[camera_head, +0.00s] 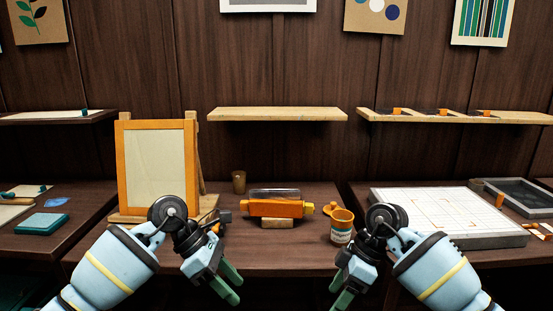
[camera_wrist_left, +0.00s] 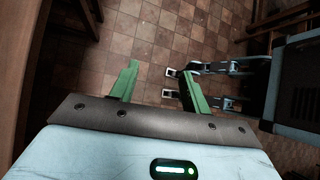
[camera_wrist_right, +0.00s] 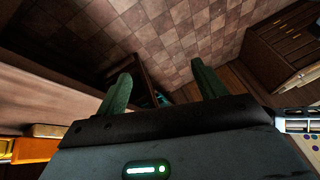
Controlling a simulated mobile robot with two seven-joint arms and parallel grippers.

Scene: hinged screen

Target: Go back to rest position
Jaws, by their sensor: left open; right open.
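My left gripper (camera_head: 231,283) hangs low in front of the table in the head view, its green fingers pointing down and inward. In the left wrist view (camera_wrist_left: 160,72) its fingers are apart, with only tiled floor between them. My right gripper (camera_head: 340,291) hangs in a similar way at the right. In the right wrist view (camera_wrist_right: 161,73) its fingers are also apart and empty. An orange-framed screen (camera_head: 157,166) with a pale panel stands upright on a wooden stand at the table's left. Neither gripper touches it.
The middle table (camera_head: 285,262) holds a clear-topped orange device (camera_head: 276,208) on a wooden block, an orange-topped labelled can (camera_head: 341,228) and a small brown cup (camera_head: 239,182). A white gridded board (camera_head: 445,210) lies at the right. A wooden shelf (camera_head: 277,114) is empty.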

